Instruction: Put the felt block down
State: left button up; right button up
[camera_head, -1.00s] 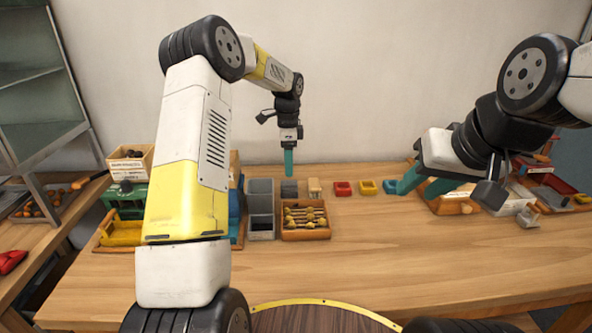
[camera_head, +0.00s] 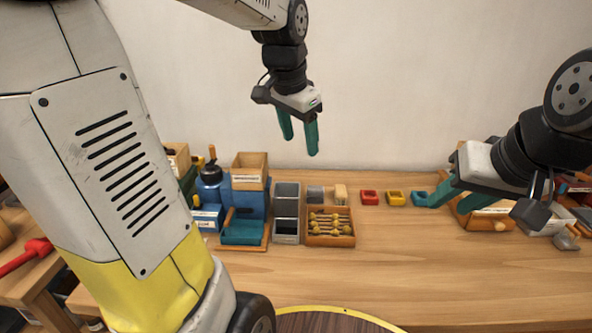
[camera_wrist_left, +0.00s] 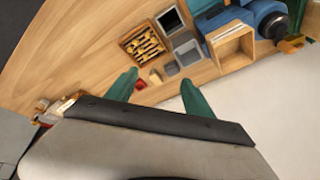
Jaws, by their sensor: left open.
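The grey block (camera_head: 315,195), which looks like the felt block, rests on the workbench (camera_head: 400,260), right of the grey bins and left of a beige block (camera_head: 340,194). It also shows in the left wrist view (camera_wrist_left: 171,69). My left gripper (camera_head: 300,146) is open and empty, well above and behind the block, with its green fingers pointing down. In the left wrist view its fingers (camera_wrist_left: 158,79) are spread with nothing between them. My right gripper (camera_head: 447,206) is at the right, its green fingers apart, with nothing visible between them.
A wooden tray of yellow-headed tools (camera_head: 330,238) stands in front of the blocks. Grey bins (camera_head: 286,210) and a blue machine (camera_head: 238,196) stand to the left. Small red (camera_head: 369,197), yellow (camera_head: 395,198) and teal (camera_head: 420,198) pieces line up to the right. The front bench is clear.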

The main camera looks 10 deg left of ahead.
pick_arm(q)
jog(key=s+f+n+t+h, duration=0.1)
jog(key=s+n, duration=0.5)
jog(key=s, duration=0.8)
jog(key=shift+s+d+f+t, duration=0.15)
jog(key=shift+s+f+t, duration=0.1)
jog(key=shift+t, duration=0.45)
